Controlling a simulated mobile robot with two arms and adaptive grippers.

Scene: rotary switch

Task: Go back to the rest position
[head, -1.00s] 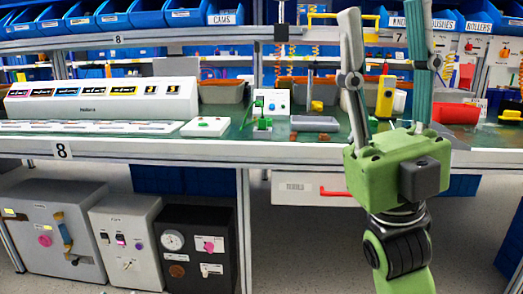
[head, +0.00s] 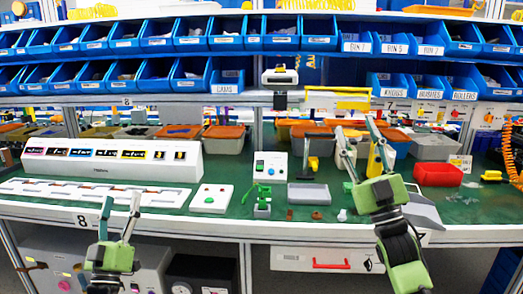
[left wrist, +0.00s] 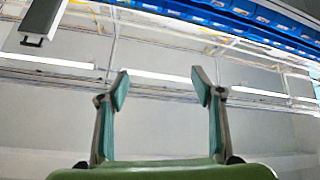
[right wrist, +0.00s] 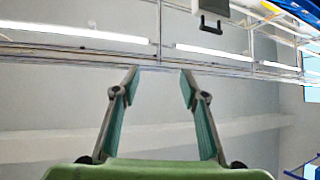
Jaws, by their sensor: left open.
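My left gripper (head: 121,198) stands upright at the lower left of the head view, in front of the bench edge. Its fingers are apart with nothing between them, as the left wrist view (left wrist: 160,76) shows. My right gripper (head: 358,138) points up at the right of the head view, in front of the bench. Its fingers are apart and empty in the right wrist view (right wrist: 160,75). Both wrist cameras face the ceiling. A white control box (head: 270,165) with a blue and a green knob stands on the bench, apart from both grippers.
The green bench (head: 245,222) holds a long white panel (head: 112,155), a white button box (head: 211,198), a grey tray (head: 308,194) and a red bin (head: 438,175). Rows of blue bins (head: 190,75) fill the shelves behind. Grey cabinets stand below the bench at left.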

